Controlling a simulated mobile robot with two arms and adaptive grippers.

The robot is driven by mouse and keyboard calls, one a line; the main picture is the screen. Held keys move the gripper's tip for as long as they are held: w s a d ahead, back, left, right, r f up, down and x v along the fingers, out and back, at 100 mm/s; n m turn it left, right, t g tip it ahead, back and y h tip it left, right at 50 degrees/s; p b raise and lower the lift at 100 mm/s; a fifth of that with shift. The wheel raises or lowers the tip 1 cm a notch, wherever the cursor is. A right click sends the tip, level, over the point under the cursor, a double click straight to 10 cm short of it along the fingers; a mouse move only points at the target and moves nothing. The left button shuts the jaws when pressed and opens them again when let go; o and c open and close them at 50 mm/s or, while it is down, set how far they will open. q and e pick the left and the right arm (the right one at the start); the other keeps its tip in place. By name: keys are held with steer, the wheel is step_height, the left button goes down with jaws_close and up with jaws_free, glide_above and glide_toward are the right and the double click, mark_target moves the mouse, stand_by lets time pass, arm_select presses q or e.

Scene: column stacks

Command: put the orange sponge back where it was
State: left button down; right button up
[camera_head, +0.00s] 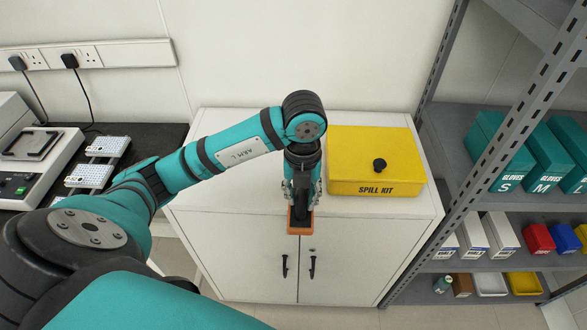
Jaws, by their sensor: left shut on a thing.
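My left arm reaches in from the left across the picture. Its gripper (301,205) points down and is shut on the orange sponge (300,230). The sponge shows as an orange block at the fingertips, in front of the white cabinet's front edge in the picture. The fingers cover much of it, and its height above or before the cabinet is hard to tell. My right gripper is not in view.
The white cabinet (245,190) carries a yellow spill kit box (376,160) right of my gripper. A grey shelf rack (450,150) with teal glove boxes (497,150) stands at the right. A black bench (150,140) with tube racks is at the left. The cabinet top's left part is clear.

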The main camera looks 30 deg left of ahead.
arm_select(q)
steer(key=w+a+f+p, duration=0.1)
steer(key=w+a, duration=0.2)
steer(key=w+a+f+p, duration=0.1)
steer(key=w+a+p, duration=0.1)
steer(key=w+a, duration=0.1)
steer(key=w+a+f+p, duration=0.1)
steer(key=w+a+f, duration=0.1)
steer(key=w+a, duration=0.1)
steer(key=shift+w+p, duration=0.4)
steer(key=shift+w, duration=0.2)
steer(key=shift+f, duration=0.35)
steer(key=shift+f, duration=0.1)
steer(key=shift+f, duration=0.15)
steer(key=c, duration=1.1)
jaws_free()
steer(key=shift+o, duration=0.2)
